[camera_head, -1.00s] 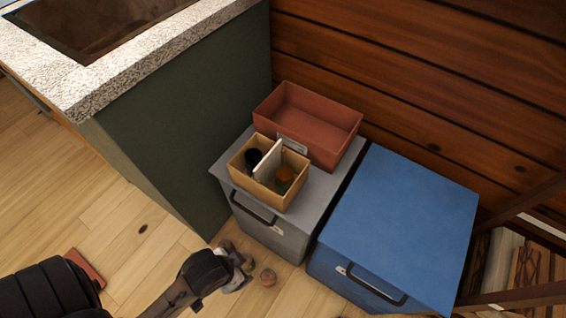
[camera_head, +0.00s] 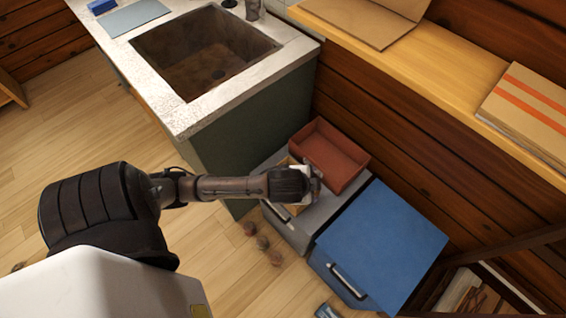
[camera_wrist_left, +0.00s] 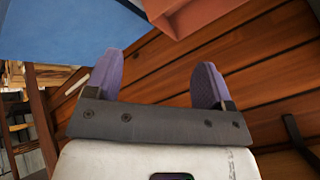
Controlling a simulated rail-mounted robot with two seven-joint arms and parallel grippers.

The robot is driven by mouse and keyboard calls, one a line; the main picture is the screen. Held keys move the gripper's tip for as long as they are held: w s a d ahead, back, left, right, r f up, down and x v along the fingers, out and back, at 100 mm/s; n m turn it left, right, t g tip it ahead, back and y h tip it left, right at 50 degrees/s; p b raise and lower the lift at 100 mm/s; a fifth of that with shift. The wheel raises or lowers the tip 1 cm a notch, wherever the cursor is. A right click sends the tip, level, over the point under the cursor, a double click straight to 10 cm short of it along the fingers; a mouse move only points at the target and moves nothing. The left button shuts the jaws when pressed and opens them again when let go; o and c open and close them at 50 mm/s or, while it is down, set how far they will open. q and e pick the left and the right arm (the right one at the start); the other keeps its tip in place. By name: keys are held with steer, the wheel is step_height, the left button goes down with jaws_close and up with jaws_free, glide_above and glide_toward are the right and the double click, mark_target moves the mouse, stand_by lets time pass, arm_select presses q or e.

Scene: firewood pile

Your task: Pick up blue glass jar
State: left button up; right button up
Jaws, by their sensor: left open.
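I cannot make out a blue glass jar in any current view. The tan wooden box (camera_head: 294,211) on the grey bin is mostly hidden behind my left gripper, so its contents do not show. My left gripper (camera_head: 316,184) is over this box in the head view, close to the red box. In the left wrist view my left gripper (camera_wrist_left: 160,78) has its two purple fingers wide apart with nothing between them; only the plank wall shows behind. My right gripper does not show.
The open red box (camera_head: 330,155) stands behind the tan box on the grey bin (camera_head: 322,213). A blue bin (camera_head: 385,240) stands to the right. The counter with a sink (camera_head: 205,55) is at the left, a wooden shelf (camera_head: 430,70) above. Small brown round things (camera_head: 262,242) lie on the floor.

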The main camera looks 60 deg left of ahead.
arm_select(q)
steer(key=w+a+r+m+p, duration=0.1)
steer(key=w+a+r+p, duration=0.25)
steer(key=r+p, duration=0.2)
steer(key=a+m+g+y+p, duration=0.15)
steer(key=a+g+p, duration=0.3)
steer(key=a, duration=0.45)
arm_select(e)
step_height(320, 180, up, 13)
arm_select(q)
steer(key=s+f+m+h+b, duration=0.1)
steer(key=f+m, duration=0.1)
steer(key=f, duration=0.3)
steer(key=s+a+f+m+g+h+b, duration=0.1)
steer(key=s+f+m, duration=0.1)
steer(key=f, duration=0.4)
steer(key=s+f+m+g+h+b, duration=0.1)
steer(key=f+m, duration=0.3)
steer(key=f, duration=0.2)
steer(key=shift+s+a+f+h, duration=0.25)
steer(key=shift+s+a+h, duration=0.05)
steer(key=shift+a+h, duration=0.05)
step_height(320, 180, down, 4)
steer(key=shift+w+r+b, duration=0.15)
steer(key=shift+r+b, duration=0.05)
steer(key=shift+b, duration=0.45)
steer(key=shift+f, duration=0.8)
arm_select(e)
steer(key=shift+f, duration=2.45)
